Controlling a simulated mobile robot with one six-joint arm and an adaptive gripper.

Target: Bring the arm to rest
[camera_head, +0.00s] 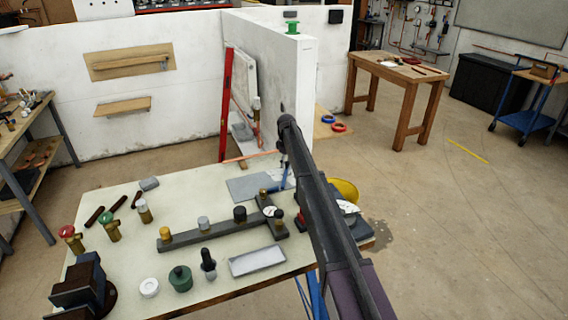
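My arm (335,225) reaches from the bottom right of the picture up and away over the right part of the pale workbench. Its far end is near the end of the white partition wall. My gripper (283,160) seems to be the small dark part below that end, pointing down above the bench's far right corner. It is small and partly hidden by my arm, so I cannot tell its finger opening or whether it holds anything.
The workbench (110,262) carries a dark bar with fittings (190,236), valves with red (68,232) and green tops, a vise (82,290) and a grey tray (257,260). The partition (303,95) stands close behind.

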